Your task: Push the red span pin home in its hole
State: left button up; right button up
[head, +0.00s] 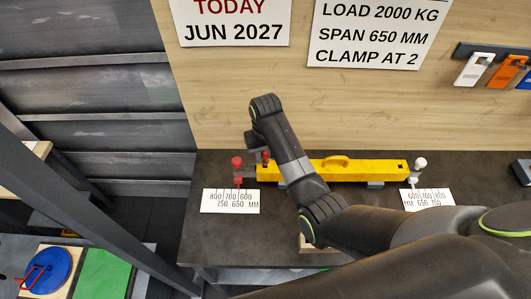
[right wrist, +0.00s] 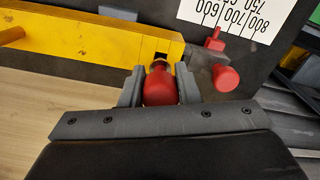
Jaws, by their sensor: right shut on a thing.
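The yellow beam (head: 335,170) lies on the dark bench. My right gripper (head: 262,157) is at its left end, shut on a red pin (right wrist: 160,88) with a rounded head. In the right wrist view the grey jaws clasp the head from both sides, at the end of the yellow beam (right wrist: 110,38). The pin points toward the beam, beside a small dark opening. How deep the pin sits is hidden by its head and the jaws. A second red knob (head: 237,162) stands just left, apart from the jaws; it also shows in the right wrist view (right wrist: 226,78). My left gripper is not in view.
A scale card (head: 230,201) lies in front of the beam's left end, another (head: 427,199) at its right end near a white knob (head: 420,162). The sign board stands behind. Coloured tags (head: 503,72) hang at right. My right arm crosses over the beam.

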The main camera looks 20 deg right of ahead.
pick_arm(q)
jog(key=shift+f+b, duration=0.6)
pick_arm(e)
jog(key=shift+f, duration=1.3)
jog(key=o, duration=1.1)
jog(key=shift+c, duration=0.2)
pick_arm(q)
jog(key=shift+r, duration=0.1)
pick_arm(e)
jog(key=shift+r, duration=0.1)
